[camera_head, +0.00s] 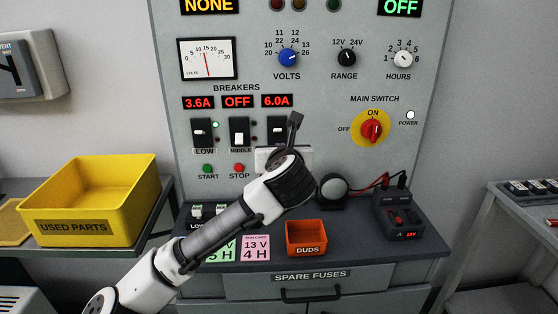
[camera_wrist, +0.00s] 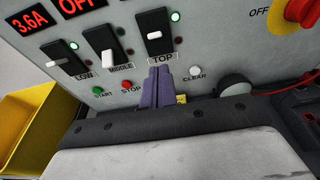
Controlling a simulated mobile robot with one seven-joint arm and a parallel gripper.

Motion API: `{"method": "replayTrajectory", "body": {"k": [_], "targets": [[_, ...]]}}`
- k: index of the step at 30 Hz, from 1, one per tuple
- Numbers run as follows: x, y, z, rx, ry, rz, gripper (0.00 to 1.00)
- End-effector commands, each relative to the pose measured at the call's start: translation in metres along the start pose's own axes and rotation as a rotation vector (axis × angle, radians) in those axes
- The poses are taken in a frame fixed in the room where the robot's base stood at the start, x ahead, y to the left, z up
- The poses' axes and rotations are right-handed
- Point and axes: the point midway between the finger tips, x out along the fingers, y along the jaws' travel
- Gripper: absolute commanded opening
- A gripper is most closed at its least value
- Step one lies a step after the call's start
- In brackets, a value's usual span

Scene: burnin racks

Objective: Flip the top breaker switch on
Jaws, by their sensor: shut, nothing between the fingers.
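The TOP breaker switch (camera_wrist: 155,35) is a black housing with a white lever, and a green light (camera_wrist: 176,16) beside it is lit. In the head view the TOP breaker (camera_head: 277,130) is partly behind my gripper, and the display above it (camera_head: 277,101) reads 6.0A. My gripper (camera_head: 295,120) is shut and empty, in front of the panel just right of the TOP breaker. In the wrist view the closed fingers (camera_wrist: 159,78) are just below the TOP label (camera_wrist: 161,57), apart from the lever in the picture.
The LOW breaker (camera_head: 201,132) has a lit green light and reads 3.6A. The MIDDLE breaker (camera_head: 239,132) reads OFF, its lever lower. An orange DUDS bin (camera_head: 306,249), a black device (camera_head: 400,212) and a round grey-faced object (camera_head: 334,187) stand on the shelf below.

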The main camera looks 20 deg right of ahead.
Motion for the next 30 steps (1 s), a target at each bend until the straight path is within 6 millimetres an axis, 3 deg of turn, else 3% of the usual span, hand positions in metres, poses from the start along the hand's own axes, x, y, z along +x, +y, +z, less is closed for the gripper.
{"method": "replayTrajectory", "body": {"k": [7,24,27,30], "targets": [[-0.022,0.0,0.015,0.0,-0.001,0.0,0.0],[-0.024,0.0,0.017,-0.004,-0.001,-0.001,0.0],[-0.031,0.005,0.034,-0.113,-0.056,-0.037,0.0],[-0.049,0.022,0.075,-0.363,-0.181,-0.125,0.0]]}}
